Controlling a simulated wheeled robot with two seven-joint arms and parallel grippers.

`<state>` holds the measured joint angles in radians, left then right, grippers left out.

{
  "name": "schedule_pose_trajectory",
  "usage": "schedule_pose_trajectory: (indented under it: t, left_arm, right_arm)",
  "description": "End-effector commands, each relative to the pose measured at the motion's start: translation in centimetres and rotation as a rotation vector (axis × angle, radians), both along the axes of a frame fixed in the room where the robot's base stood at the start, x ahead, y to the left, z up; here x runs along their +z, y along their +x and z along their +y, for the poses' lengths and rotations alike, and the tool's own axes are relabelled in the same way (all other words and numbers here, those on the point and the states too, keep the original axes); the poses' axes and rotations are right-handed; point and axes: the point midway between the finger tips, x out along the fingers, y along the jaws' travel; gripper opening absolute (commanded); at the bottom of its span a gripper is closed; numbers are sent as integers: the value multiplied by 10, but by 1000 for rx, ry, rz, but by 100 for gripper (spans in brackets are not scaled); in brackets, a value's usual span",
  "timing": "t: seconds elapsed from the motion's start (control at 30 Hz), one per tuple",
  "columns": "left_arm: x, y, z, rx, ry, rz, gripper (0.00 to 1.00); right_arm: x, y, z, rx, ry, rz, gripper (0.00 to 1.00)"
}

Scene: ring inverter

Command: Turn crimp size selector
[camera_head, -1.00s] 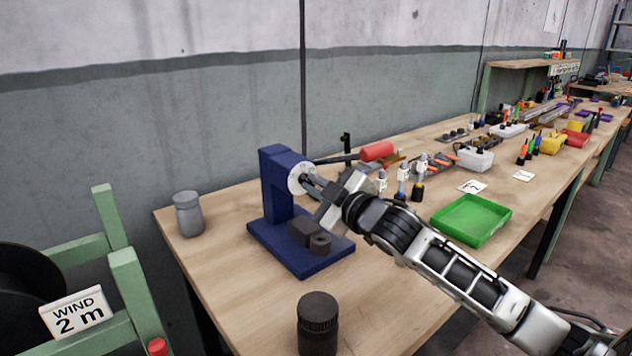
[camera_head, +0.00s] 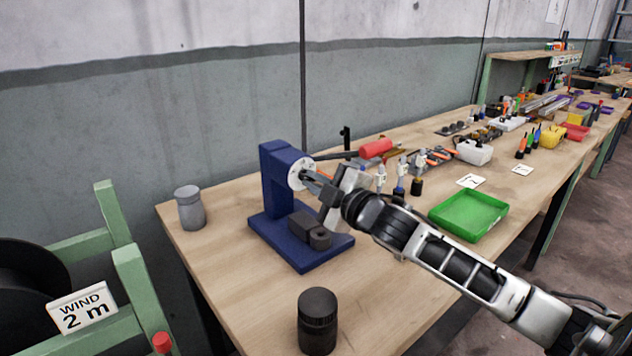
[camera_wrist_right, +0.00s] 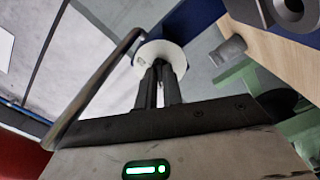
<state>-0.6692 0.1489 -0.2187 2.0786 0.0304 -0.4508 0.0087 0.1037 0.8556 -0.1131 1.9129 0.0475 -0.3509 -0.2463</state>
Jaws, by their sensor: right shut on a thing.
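The crimp press is a blue stand (camera_head: 277,185) with a white round selector dial (camera_head: 297,174) on the face of its upright. My right gripper (camera_head: 309,178) reaches in from the right, its fingers at the dial. In the right wrist view the dial (camera_wrist_right: 160,56) is a white disc, and my right gripper's fingers (camera_wrist_right: 158,72) are close together at its middle, shut on its knob. The knob itself is mostly hidden by the fingers. A lever with a red handle (camera_head: 375,148) extends right from the upright. My left gripper is not in view.
A dark die block (camera_head: 306,228) sits on the press base. A grey jar (camera_head: 189,208) stands left, a black jar (camera_head: 317,320) in front. A green tray (camera_head: 468,217) lies right, beyond my right forearm. Tools and bins fill the back of the bench (camera_head: 250,290).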

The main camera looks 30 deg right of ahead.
Motion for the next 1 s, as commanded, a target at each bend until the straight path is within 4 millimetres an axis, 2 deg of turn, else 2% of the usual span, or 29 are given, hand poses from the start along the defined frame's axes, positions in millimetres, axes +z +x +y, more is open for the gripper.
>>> schedule_pose_trajectory:
  t: [0.07,0.1,0.13,0.17,0.43,0.57,1.0]
  left_arm:
    - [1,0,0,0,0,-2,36]
    - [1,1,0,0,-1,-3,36]
    - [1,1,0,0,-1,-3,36]
    - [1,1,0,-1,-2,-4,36]
    - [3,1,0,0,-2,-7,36]
    - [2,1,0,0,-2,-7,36]
    - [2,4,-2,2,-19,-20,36]
  right_arm:
    - [-1,0,0,1,-4,1,0]
    - [-1,0,0,1,-4,1,19]
    - [-1,0,0,1,-4,1,28]
    - [-1,0,0,1,-3,2,30]
    - [-1,-1,0,0,-1,1,30]
    - [-2,-8,-1,0,-1,2,30]
    - [-3,-77,-6,1,-1,5,30]
